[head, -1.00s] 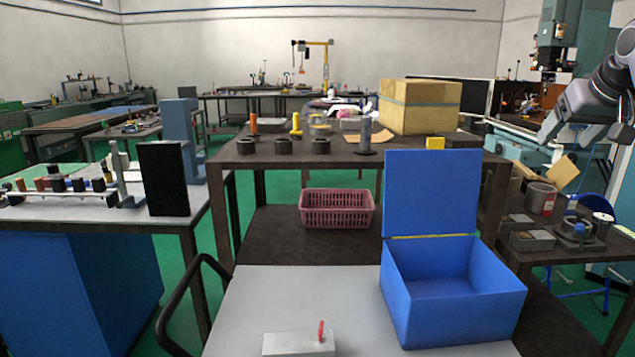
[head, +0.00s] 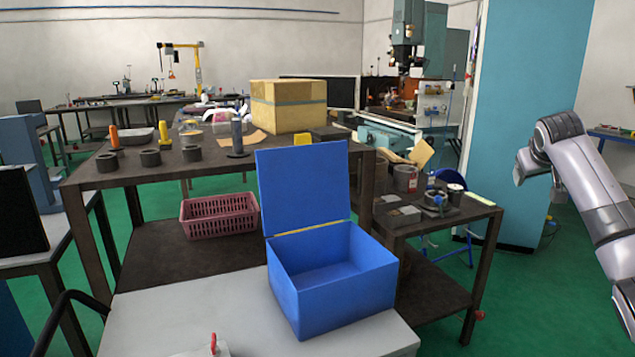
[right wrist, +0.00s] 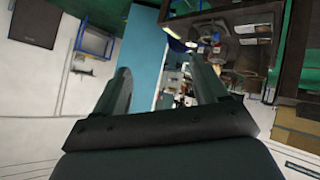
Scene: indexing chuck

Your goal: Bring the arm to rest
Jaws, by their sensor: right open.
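My right arm (head: 590,185) comes in at the right of the head view, raised beside the blue-green cabinet. Its gripper does not show clearly in the head view. In the right wrist view my right gripper (right wrist: 160,95) is open, its two fingers apart with nothing between them. That view is strongly tilted and looks out over the room. My left gripper is not in either view.
An open blue box (head: 335,275) stands on a grey-topped cart (head: 180,315). Behind it, a dark workbench (head: 110,172) holds black rings, a cardboard box (head: 288,105) and a pink basket (head: 218,215) below. A small side table (head: 470,213) stands right. Green floor lies open at lower right.

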